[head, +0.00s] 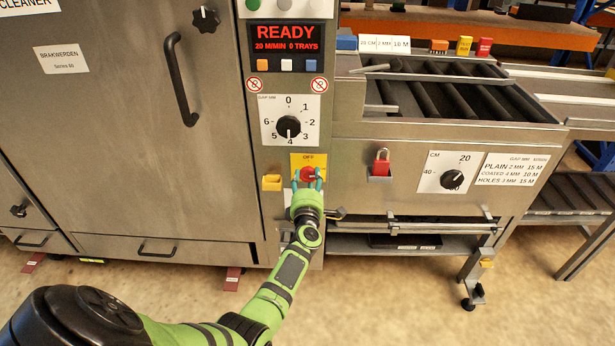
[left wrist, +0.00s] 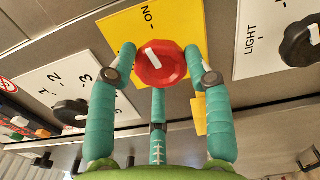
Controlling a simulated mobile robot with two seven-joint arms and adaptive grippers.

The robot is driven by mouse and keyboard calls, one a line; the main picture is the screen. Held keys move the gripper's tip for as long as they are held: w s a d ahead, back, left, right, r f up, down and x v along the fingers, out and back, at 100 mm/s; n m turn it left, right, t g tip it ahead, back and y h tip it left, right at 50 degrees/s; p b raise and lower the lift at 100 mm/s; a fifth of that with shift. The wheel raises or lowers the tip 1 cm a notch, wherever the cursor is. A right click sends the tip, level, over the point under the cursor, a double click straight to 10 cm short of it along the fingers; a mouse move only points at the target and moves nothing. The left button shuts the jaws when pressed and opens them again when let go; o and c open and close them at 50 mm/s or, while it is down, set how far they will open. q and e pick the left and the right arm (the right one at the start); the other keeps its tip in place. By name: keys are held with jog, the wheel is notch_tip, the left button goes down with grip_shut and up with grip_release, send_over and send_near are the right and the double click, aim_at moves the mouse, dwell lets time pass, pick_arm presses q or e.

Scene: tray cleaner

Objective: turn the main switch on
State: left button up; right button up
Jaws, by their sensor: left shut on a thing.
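The main switch is a red knob (head: 307,174) on a yellow plate (head: 297,159) marked OFF at its top in the head view. In the left wrist view the red knob (left wrist: 161,64) carries a white mark tilted toward the upper left. The word ON with its tick stands above the knob on the yellow plate (left wrist: 185,22) there. My right gripper is not in view.
The display (head: 287,38) above reads READY, 20 M/MIN, 0 TRAYS. The gap dial (head: 289,127) sits above the switch. A yellow block (head: 272,183) is left of it, a red padlock (head: 381,165) right. The cm dial (head: 452,179) is farther right.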

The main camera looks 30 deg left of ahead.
pick_arm(q)
jog(key=shift+w+d+r+m, duration=0.25)
jog(key=shift+d+m, duration=0.1)
jog(key=shift+m, duration=0.65)
jog(key=shift+p, duration=0.3)
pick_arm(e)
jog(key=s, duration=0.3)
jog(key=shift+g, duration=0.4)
pick_arm(q)
jog(key=o, duration=1.1)
jog(key=shift+o, duration=0.2)
jog(key=shift+w+d+f, duration=0.1)
jog(key=shift+f, duration=0.1)
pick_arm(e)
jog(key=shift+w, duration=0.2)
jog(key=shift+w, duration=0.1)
